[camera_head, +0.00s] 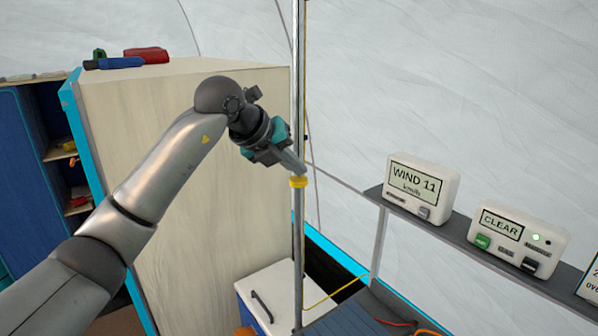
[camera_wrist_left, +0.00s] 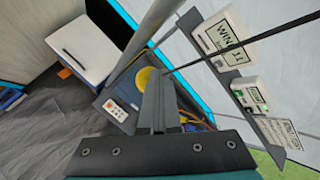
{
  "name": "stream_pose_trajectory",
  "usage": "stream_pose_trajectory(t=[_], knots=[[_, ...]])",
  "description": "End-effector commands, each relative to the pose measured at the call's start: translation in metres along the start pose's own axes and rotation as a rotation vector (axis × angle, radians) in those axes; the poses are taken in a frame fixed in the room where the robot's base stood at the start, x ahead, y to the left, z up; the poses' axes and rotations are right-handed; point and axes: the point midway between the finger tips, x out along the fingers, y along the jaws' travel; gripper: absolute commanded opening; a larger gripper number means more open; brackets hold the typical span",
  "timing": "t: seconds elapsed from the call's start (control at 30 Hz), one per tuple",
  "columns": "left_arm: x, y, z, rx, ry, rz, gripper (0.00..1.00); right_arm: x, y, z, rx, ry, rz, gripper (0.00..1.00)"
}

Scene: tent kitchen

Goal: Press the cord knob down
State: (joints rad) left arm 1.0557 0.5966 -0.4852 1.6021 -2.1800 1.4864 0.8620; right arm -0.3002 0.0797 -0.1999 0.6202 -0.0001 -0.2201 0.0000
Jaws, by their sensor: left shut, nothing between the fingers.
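The cord knob (camera_head: 298,182) is a small yellow piece by the upright metal pole (camera_head: 297,235), in the middle of the head view. A thin yellow cord (camera_head: 304,60) runs along the pole above it. My left gripper (camera_head: 299,170) is shut and empty, pointing down and right, with its tips just above the knob; I cannot tell whether they touch. In the left wrist view the knob (camera_wrist_left: 146,78) shows at the tips of the closed fingers (camera_wrist_left: 153,84), which partly cover it. My right gripper is not in view.
A wooden cabinet (camera_head: 180,190) stands behind my left arm. A shelf (camera_head: 455,240) at the right bears a wind display (camera_head: 421,188) and a "CLEAR" display (camera_head: 512,240). A white-lidded box (camera_head: 275,290) is low behind the pole. The tent wall is behind.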

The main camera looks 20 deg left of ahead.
Motion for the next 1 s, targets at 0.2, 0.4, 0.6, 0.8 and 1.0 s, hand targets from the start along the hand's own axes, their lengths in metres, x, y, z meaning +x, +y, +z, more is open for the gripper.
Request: stream_pose_trajectory(t=[0.2,0.4,0.6,0.8,1.0], knots=[[-0.003,-0.002,0.003,-0.001,0.001,0.002,0.00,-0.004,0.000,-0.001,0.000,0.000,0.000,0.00],[-0.004,-0.003,0.003,-0.001,0.000,0.001,0.00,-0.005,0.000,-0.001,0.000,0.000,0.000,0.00],[-0.016,-0.011,0.012,0.000,-0.002,0.001,0.00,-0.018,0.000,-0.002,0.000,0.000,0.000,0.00],[-0.030,-0.022,0.022,0.000,-0.001,0.000,0.00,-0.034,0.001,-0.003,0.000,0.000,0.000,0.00],[-0.044,-0.032,0.032,0.000,-0.001,0.000,0.00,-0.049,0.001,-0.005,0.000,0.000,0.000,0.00]])
